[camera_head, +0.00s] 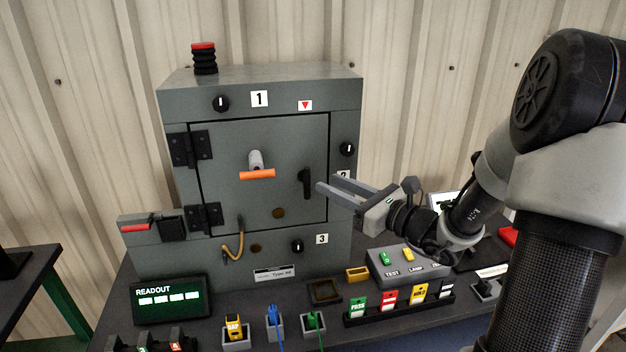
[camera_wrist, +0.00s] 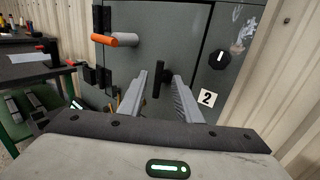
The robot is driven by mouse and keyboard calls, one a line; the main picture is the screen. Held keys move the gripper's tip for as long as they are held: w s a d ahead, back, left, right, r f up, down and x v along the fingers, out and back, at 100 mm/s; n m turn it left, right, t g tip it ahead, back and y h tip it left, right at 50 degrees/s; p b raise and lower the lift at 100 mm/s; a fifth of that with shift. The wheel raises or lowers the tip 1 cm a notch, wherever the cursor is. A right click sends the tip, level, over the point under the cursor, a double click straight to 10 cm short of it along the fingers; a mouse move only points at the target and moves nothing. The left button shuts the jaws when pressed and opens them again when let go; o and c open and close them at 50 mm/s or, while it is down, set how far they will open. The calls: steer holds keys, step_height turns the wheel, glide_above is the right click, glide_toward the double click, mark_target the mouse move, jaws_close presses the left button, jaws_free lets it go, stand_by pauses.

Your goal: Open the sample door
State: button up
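The sample door (camera_head: 225,150) is a grey panel on the front of a grey cabinet, and it looks shut. Black hinges (camera_head: 203,145) sit on its left side. A grey knob with an orange bar (camera_head: 257,173) stands out from its middle. A black handle (camera_head: 305,183) is near its right edge; it also shows in the wrist view (camera_wrist: 160,80), upright between my fingers. My gripper (camera_head: 327,183) is open, its fingertips pointing at the door just right of the handle. I cannot tell whether a finger touches the handle.
The cabinet (camera_head: 262,80) carries black knobs and labels 1, 2 and 3. In front lie a green readout (camera_head: 170,298), colored tags (camera_head: 389,297), a button box (camera_head: 405,262) and connectors with cables (camera_head: 275,318). A corrugated wall stands behind. Another table (camera_head: 22,278) is at left.

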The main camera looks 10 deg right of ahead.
steer(key=x, duration=0.7)
steer(key=shift+b, duration=0.35)
jaws_close()
